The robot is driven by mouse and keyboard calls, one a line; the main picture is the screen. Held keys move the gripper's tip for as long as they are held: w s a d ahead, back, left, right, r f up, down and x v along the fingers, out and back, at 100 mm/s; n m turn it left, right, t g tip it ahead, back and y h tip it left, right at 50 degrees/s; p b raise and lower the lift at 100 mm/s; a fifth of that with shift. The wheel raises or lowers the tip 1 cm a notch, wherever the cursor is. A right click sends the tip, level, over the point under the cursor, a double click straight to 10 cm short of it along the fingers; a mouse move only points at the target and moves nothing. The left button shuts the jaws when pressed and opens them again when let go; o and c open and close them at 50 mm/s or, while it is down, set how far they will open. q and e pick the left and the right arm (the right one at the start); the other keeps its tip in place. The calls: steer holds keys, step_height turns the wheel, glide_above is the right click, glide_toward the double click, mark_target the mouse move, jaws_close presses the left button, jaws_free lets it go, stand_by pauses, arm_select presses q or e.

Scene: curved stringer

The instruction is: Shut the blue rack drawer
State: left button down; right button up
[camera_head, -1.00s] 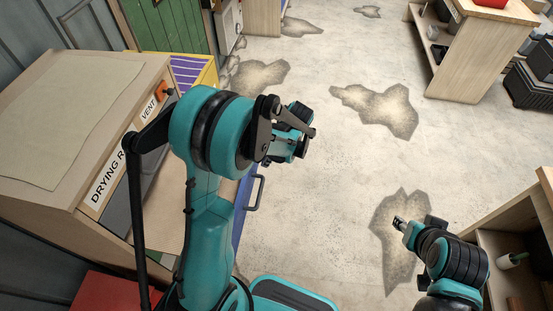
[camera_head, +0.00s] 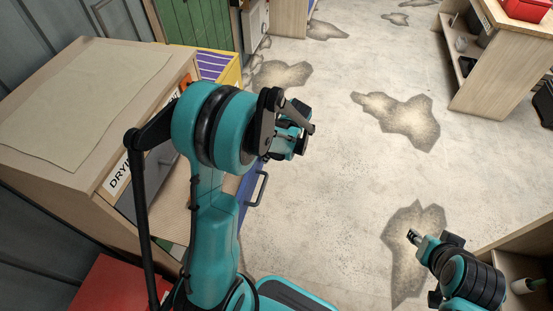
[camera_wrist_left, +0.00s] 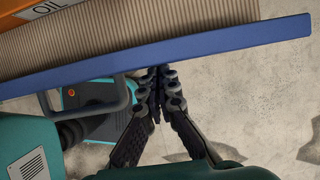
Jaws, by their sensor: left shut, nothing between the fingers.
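The blue drawer front (camera_head: 250,186) with its grey handle (camera_head: 263,188) stands out from the wooden drying rack cabinet (camera_head: 75,105). The drawer is open; its ribbed floor (camera_head: 172,208) shows behind the front. In the left wrist view the blue front (camera_wrist_left: 225,46) crosses the picture at a slant, with the handle (camera_wrist_left: 85,103) to the left. My left gripper (camera_head: 302,130) is shut and empty. In its wrist view the fingertips (camera_wrist_left: 160,75) are close to the blue front, right of the handle; I cannot tell if they touch. My right gripper (camera_head: 412,235) is far from the drawer.
A yellow unit with purple slats (camera_head: 215,66) and a green panel (camera_head: 190,22) stand beyond the cabinet. A red surface (camera_head: 112,285) lies at the lower left. A wooden shelf unit (camera_head: 495,80) stands at the upper right. The stained concrete floor (camera_head: 320,180) between is clear.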

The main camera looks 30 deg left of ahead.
arm_select(q)
steer(key=s+a, duration=0.1)
steer(key=a, duration=0.5)
steer(key=s+a, duration=0.2)
steer(key=a, duration=0.5)
steer(key=s+a+b, duration=0.1)
steer(key=a, duration=0.5)
steer(key=shift+s+a, duration=0.35)
steer(key=shift+a, duration=0.05)
